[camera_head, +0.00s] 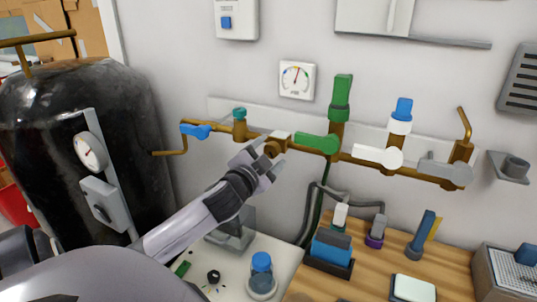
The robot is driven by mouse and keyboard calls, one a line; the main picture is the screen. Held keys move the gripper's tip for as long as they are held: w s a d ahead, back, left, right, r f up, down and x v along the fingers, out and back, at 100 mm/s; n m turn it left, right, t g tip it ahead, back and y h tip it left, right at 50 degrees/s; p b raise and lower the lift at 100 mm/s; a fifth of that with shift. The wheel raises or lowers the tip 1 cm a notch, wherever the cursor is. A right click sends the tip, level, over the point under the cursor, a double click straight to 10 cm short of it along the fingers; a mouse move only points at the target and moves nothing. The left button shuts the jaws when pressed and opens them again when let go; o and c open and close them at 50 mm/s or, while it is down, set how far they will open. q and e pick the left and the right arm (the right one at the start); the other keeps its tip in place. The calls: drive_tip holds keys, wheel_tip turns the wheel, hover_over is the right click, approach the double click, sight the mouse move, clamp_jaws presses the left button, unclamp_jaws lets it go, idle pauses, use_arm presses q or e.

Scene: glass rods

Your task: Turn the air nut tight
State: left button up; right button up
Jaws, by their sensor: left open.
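A brass nut-like fitting (272,147) sits on the brass pipe along the wall, left of the green lever. No label shows on it, so I cannot tell for certain that it is the air nut. My left gripper (261,161) is open just below and in front of this fitting, fingers pointing up toward the pipe. The fingers partly cover the fitting's lower side, and I cannot tell whether they touch it. My right gripper is out of view.
The pipe carries a blue lever (195,131), green lever (317,143), white lever (378,156) and grey lever (445,171). A large black tank (130,140) stands left.

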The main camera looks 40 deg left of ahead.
use_arm(q)
drive_tip(key=b+v, duration=0.1)
drive_tip(key=v, duration=0.6)
drive_tip(key=shift+a, duration=0.1)
idle(0.5)
